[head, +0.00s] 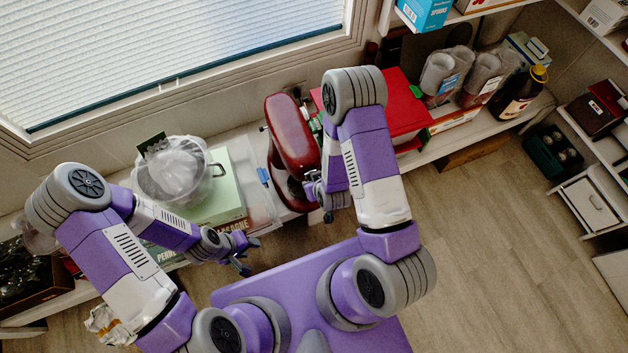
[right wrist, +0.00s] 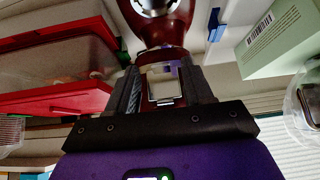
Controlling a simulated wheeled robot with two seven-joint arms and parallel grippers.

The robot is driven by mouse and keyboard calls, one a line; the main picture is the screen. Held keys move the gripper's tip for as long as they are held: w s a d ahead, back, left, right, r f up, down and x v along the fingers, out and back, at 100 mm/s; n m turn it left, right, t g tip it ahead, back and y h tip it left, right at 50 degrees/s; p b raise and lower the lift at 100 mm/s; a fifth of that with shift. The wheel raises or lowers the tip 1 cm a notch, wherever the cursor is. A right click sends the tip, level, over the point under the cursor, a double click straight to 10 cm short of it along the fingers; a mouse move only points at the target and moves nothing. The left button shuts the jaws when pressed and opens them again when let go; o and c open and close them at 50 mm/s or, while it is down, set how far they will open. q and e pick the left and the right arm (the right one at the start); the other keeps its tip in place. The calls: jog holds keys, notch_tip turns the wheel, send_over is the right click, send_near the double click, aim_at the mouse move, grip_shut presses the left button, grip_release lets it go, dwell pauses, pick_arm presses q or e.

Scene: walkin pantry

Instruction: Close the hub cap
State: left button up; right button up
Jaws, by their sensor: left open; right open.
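The dark red stand mixer (head: 290,138) stands on the low shelf under the window. Its red body (right wrist: 165,30) also shows in the right wrist view. A small pale, metal-edged piece, which looks like the hub cap (right wrist: 164,86), shows between the fingers of my right gripper (right wrist: 165,92). I cannot tell whether the fingers touch it, or how far it is swung. In the head view my right gripper (head: 320,200) is open beside the mixer's near end, partly hidden by my arm. My left gripper (head: 249,256) is open and empty, in front of the shelf.
The floor (head: 490,230) at right is clear.

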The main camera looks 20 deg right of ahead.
jog(key=p+v, duration=0.4)
jog(key=v, duration=0.2)
jog(key=shift+r+p, duration=0.2)
jog(key=shift+p, duration=0.1)
jog(key=shift+s, duration=0.15)
jog(key=s+a+r+m+g+y+p, duration=0.2)
jog(key=s+a+m+g+y+p, duration=0.1)
jog(key=s+a+g, duration=0.3)
jog(key=shift+s+a+r+y+p, duration=0.3)
jog(key=shift+s+y+p, duration=0.25)
jog(key=shift+s, duration=0.45)
